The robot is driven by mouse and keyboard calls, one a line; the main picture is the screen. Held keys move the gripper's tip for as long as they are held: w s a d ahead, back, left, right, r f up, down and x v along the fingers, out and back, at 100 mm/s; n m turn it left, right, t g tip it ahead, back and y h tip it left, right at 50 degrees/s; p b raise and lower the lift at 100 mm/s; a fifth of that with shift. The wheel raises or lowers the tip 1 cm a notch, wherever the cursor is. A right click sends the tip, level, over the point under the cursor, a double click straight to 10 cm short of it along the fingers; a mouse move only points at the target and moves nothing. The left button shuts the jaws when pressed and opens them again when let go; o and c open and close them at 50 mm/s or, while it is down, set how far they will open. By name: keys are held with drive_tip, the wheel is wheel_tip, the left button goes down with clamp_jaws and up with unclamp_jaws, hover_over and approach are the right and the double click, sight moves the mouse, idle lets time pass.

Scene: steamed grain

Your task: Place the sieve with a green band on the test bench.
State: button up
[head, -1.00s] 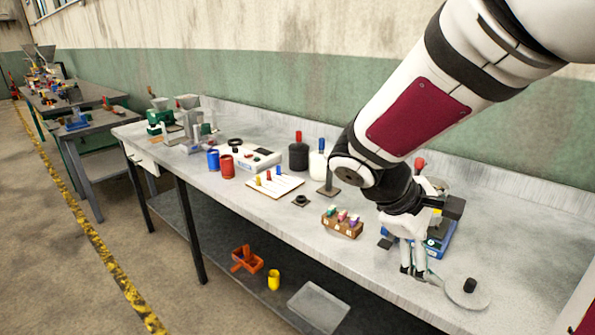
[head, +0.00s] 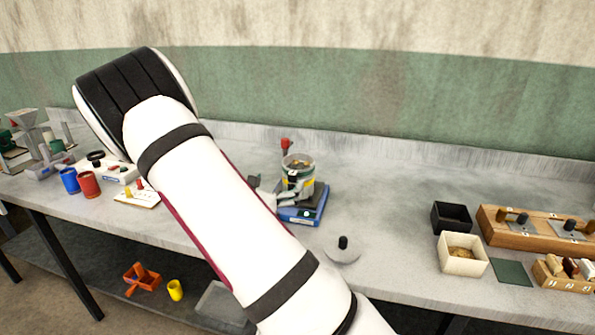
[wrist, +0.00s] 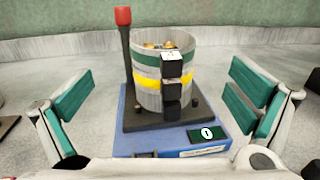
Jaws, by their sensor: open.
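The sieve with a green band (wrist: 147,57) is at the top of a round metal stack in the wrist view. Below it is a yellow-banded sieve (wrist: 147,101). Dark block handles run down the side facing me, and some grain-coloured contents show at the top. The stack stands upright on the dark plate of a blue machine (wrist: 120,146), beside a red-topped post. In the head view, the stack (head: 297,170) is right of my forearm. My gripper (wrist: 163,92) is open and empty, its teal-padded fingers apart on either side in front of the stack.
A round lid with a black knob (head: 342,249) lies on the test bench (head: 385,205) in front of the machine. A black box (head: 451,217), a cream box (head: 462,267) and wooden racks stand at right. Bench between machine and boxes is clear.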

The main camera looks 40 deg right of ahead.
sight(290, 171)
drive_tip(key=x, duration=0.7)
drive_tip(key=shift+d, duration=0.2)
drive_tip(key=shift+x, duration=2.65)
drive_tip(key=shift+s+r, duration=0.15)
drive_tip(key=shift+c, duration=0.6)
drive_tip(key=c, duration=1)
